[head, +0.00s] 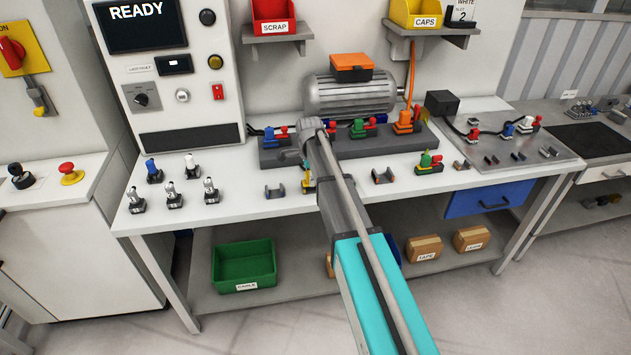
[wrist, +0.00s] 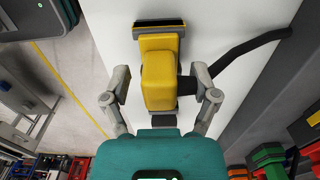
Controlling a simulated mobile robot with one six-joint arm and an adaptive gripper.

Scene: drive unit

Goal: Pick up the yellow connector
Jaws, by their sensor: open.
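The yellow connector (wrist: 160,75) is in the middle of the wrist view, over the white bench top, with a dark end piece at the top of the picture. My gripper (wrist: 160,77) is open, with one finger on each side of the connector. There is a gap on the left; the right finger is close to the connector, and I cannot tell if it touches. My fingers are hidden there.
A grey block (head: 270,157) with coloured connectors stands behind. A green connector (head: 429,160) is to the right, and metal brackets (head: 383,175) lie nearby. Several upright plugs (head: 172,195) stand at the left. A dark cable (wrist: 245,48) runs right of the connector.

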